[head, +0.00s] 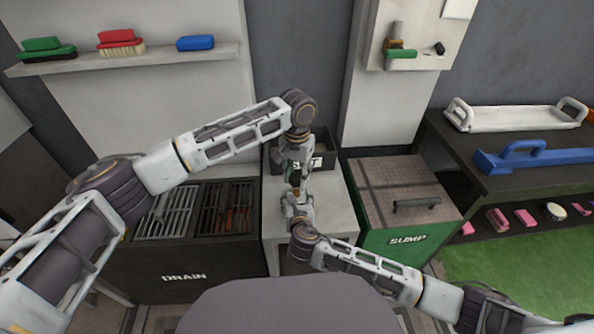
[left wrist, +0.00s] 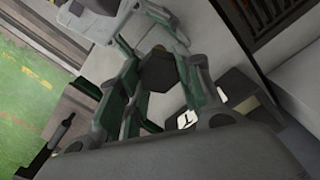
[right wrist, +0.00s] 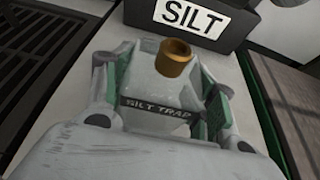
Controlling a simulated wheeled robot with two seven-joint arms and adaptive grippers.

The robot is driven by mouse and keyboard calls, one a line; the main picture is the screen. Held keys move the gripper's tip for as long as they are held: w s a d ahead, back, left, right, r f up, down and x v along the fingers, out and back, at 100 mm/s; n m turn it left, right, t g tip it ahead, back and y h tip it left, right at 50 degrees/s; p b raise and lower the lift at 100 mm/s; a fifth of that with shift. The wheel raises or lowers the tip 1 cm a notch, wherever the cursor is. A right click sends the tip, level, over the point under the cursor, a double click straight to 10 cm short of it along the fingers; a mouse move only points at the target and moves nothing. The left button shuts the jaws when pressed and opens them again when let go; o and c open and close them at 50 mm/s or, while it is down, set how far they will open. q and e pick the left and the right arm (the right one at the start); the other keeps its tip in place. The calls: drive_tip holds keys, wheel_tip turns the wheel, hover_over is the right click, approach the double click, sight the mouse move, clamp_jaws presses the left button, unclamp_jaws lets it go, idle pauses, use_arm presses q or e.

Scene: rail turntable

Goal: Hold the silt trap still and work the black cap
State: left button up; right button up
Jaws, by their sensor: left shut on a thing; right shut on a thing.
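The silt trap (right wrist: 155,88) is a pale grey body with a dark "SILT TRAP" band and a bare brass neck (right wrist: 174,58) on top. My right gripper (head: 297,190) is shut on its sides with green pads, over the middle bench. My left gripper (head: 294,177) reaches down from above, close to the right one. In the left wrist view, its fingers are shut on the black cap (left wrist: 157,71), a dark six-sided piece. The cap is off the neck. In the head view the grippers largely hide the trap and cap.
A dark bin labelled SILT (right wrist: 190,22) stands on the bench (head: 338,215) behind the grippers. The drain unit (head: 185,277) with dark grates is at left; the green sump box (head: 400,242) with a handled lid is at right. Brushes lie on the upper shelf (head: 165,52).

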sight(298, 190)
use_arm(q)
drive_tip(key=shift+f, duration=0.8)
drive_tip(key=shift+f, duration=1.8)
idle(3.3)
drive_tip(key=o, duration=0.3)
drive_tip(key=c, duration=0.4)
drive_tip(key=shift+m, duration=0.3)
drive_tip(key=shift+s+d+m, duration=0.1)
drive_tip(key=shift+m, duration=2.6)
